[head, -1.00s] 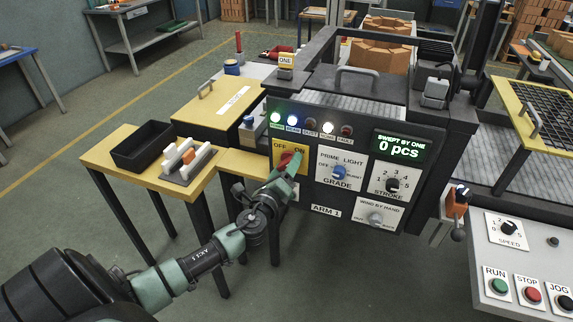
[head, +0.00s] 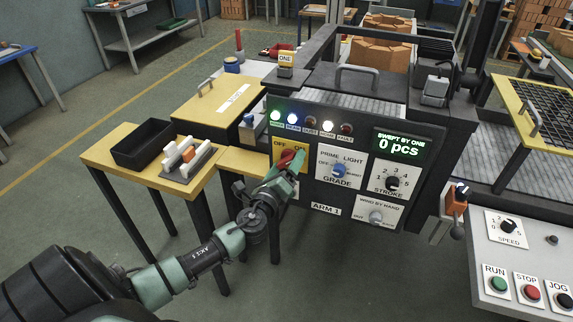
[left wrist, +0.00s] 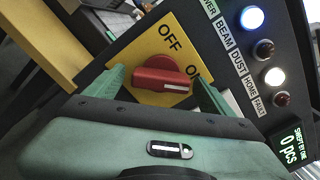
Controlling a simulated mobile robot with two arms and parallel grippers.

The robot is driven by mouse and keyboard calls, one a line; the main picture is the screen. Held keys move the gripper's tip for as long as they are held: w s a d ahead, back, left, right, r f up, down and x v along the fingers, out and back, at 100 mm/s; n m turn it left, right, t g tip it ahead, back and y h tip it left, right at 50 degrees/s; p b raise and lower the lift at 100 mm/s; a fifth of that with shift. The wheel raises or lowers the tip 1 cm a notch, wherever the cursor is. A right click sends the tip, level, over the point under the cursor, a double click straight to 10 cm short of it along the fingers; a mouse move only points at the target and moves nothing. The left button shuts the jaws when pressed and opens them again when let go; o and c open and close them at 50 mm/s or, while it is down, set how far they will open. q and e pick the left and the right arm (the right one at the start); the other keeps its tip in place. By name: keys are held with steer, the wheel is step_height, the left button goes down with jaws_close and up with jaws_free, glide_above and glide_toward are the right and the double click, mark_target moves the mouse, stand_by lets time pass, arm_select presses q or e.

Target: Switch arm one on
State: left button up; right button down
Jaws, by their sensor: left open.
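The red rotary switch (left wrist: 158,72) sits on a yellow OFF/ON plate (left wrist: 172,36) on the dark ARM 1 panel. In the left wrist view its white pointer line lies toward the ON side. My left gripper (head: 291,165) is at the switch, partly covering it and the plate (head: 279,144) in the head view. In the left wrist view its green fingers (left wrist: 160,90) are open, one on each side of the red knob; I cannot tell whether they touch it. My right gripper is out of view.
The grade dial (head: 339,171), stroke dial (head: 392,183) and wind-by-hand knob (head: 376,217) sit right of the switch. The counter display (head: 400,145) reads 0 pcs. Power, beam and home lamps glow. A yellow side table (head: 120,150) holds a black tray (head: 143,146).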

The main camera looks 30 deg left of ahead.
arm_select(q)
steer(key=b+v, duration=0.1)
steer(key=v, duration=0.6)
steer(key=shift+s, duration=0.4)
steer(key=shift+d, duration=0.1)
steer(key=s+f+n+g, duration=0.3)
steer(key=s+f, duration=0.2)
steer(key=f, duration=0.7)
steer(key=s+f+n+g, duration=0.3)
steer(key=s+f+n, duration=0.1)
steer(key=f, duration=0.8)
steer(key=s+f+n+g, duration=0.3)
steer(key=s+f, duration=0.2)
steer(key=f, duration=0.6)
steer(key=s+d+f+n+g+h, duration=0.1)
steer(key=s+d+f+n, duration=0.3)
steer(key=s, duration=0.6)
steer(key=s+d+f+n+g+h, duration=0.1)
steer(key=s+d+f+n+g, duration=0.3)
steer(key=s+f, duration=0.5)
steer(key=s+d+f+n+g+h, duration=0.2)
steer(key=s+d+f+n, duration=0.2)
steer(key=s, duration=0.8)
step_height(320, 180, down, 2)
steer(key=shift+d+f+g, duration=0.15)
steer(key=shift+f+g, duration=0.05)
steer(key=shift+g, duration=0.1)
